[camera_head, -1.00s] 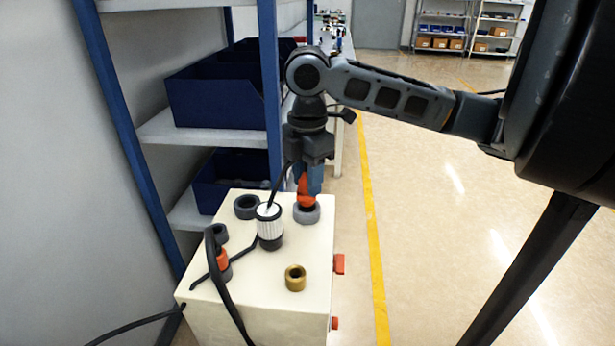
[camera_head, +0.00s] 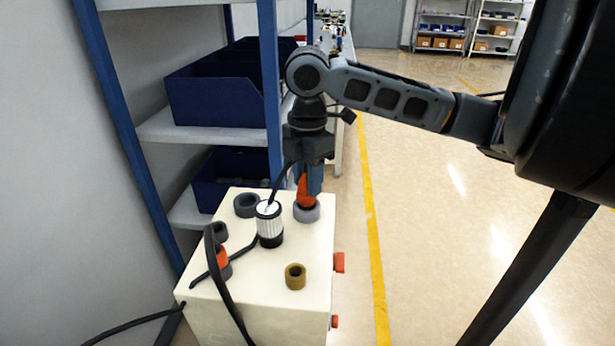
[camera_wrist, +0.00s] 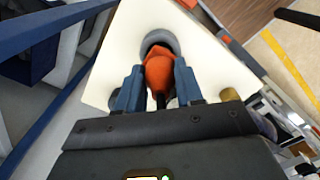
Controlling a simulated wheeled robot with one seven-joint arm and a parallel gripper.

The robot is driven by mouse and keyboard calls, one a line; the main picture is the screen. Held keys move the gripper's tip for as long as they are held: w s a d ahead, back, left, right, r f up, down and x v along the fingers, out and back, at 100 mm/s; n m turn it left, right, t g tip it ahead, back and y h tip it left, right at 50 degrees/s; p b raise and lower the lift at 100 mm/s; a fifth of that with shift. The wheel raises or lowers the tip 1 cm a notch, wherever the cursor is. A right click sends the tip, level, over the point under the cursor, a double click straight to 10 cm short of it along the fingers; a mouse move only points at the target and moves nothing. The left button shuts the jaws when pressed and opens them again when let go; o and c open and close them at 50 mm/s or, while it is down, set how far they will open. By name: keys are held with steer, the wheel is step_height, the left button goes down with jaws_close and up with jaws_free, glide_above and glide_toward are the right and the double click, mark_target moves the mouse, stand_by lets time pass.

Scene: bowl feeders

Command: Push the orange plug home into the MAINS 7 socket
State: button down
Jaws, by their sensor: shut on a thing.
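The orange plug (camera_head: 304,190) is between the blue fingers of my gripper (camera_head: 309,184), which are shut on it. It also shows in the wrist view (camera_wrist: 164,74), with my gripper (camera_wrist: 156,88) on both sides of it. The plug's lower end is at the grey round socket (camera_head: 307,212) at the far right corner of the cream box. The socket's ring also shows in the wrist view (camera_wrist: 160,40). How deep the plug sits in it cannot be told. No MAINS 7 label is readable.
The cream box (camera_head: 262,273) also carries a white ribbed cylinder (camera_head: 269,224), a dark ring (camera_head: 247,205), a brass ring (camera_head: 295,276) and another orange plug (camera_head: 222,258) with a black cable. Blue-framed shelving (camera_head: 180,128) stands close on the left. Open floor lies right.

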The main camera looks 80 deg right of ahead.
steer(key=shift+f+b, duration=0.8)
steer(key=shift+f, duration=0.3)
stand_by(0.3)
steer(key=c, duration=0.6)
jaws_free()
steer(key=shift+c, duration=0.2)
steer(key=shift+o, duration=0.5)
steer(key=shift+o, duration=0.5)
steer(key=shift+r, duration=0.1)
steer(key=shift+r+p, duration=2.95)
steer(key=shift+r, duration=0.65)
